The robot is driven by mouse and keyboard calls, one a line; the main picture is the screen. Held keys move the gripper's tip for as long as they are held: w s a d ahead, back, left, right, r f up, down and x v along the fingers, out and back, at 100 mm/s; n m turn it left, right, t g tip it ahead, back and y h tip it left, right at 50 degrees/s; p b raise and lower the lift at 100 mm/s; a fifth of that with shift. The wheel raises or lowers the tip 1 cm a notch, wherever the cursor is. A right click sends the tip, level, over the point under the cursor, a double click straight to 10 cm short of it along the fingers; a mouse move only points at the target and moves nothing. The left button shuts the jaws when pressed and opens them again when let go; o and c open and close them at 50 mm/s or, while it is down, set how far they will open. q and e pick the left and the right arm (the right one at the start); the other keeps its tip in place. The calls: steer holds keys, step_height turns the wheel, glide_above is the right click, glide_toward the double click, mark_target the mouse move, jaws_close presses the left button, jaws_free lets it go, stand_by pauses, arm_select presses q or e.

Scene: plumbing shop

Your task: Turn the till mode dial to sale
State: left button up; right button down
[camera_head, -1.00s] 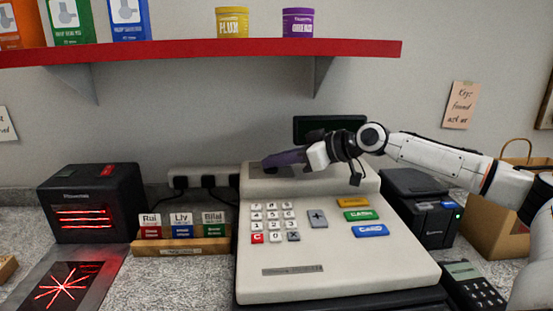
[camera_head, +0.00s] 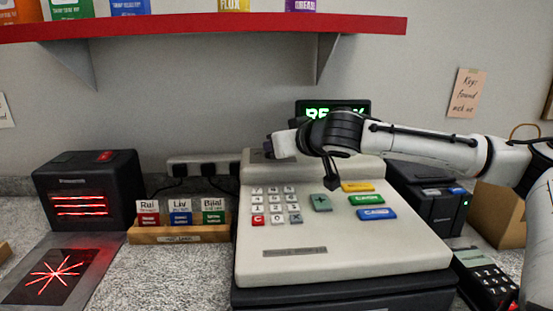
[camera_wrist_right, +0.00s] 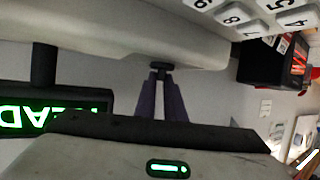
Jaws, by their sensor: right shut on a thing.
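The till (camera_head: 340,262) stands in the middle of the counter, with its raised back part (camera_head: 365,168) behind the keys. Its display (camera_head: 360,108) glows green with text partly hidden by my arm; in the right wrist view the display (camera_wrist_right: 50,112) shows upside-down letters. My right gripper (camera_head: 268,147) is at the top left of the raised back part. In the right wrist view its purple fingers (camera_wrist_right: 161,75) are shut on a small dark knob (camera_wrist_right: 160,66), the mode dial, at the till's edge. The dial's markings are hidden. My left gripper is out of view.
A scanner box (camera_head: 88,188) stands left, beside a wooden holder (camera_head: 180,236) of name cards. A black printer (camera_head: 432,205) and a card terminal (camera_head: 487,280) stand right. A red shelf (camera_head: 200,28) hangs above, with clear wall below it.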

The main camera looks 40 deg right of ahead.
steer(key=shift+a+f+m+h+b, duration=0.15)
steer(key=shift+f+m+h+b, duration=0.15)
steer(key=shift+f+h+b, duration=0.25)
steer(key=shift+m+g+h+b, duration=0.25)
steer(key=shift+m+g+b, duration=0.15)
steer(key=shift+b, duration=0.2)
steer(key=shift+a+m+g+h+b, duration=0.1)
steer(key=shift+m+g+h+b, duration=0.2)
steer(key=shift+m+h+b, duration=0.45)
steer(key=shift+m+g+h+b, duration=0.35)
steer(key=shift+m+b, duration=0.1)
steer(key=shift+b, duration=0.25)
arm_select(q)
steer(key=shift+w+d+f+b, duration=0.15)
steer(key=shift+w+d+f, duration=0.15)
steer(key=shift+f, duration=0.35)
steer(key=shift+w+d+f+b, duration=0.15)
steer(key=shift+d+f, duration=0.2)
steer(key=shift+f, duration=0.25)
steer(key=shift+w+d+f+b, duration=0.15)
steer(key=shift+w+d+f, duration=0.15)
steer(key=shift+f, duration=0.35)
arm_select(e)
steer(key=shift+a+r+m+g+h, duration=0.1)
steer(key=shift+r+m+g+h, duration=0.05)
steer(key=shift+m+g+h, duration=0.3)
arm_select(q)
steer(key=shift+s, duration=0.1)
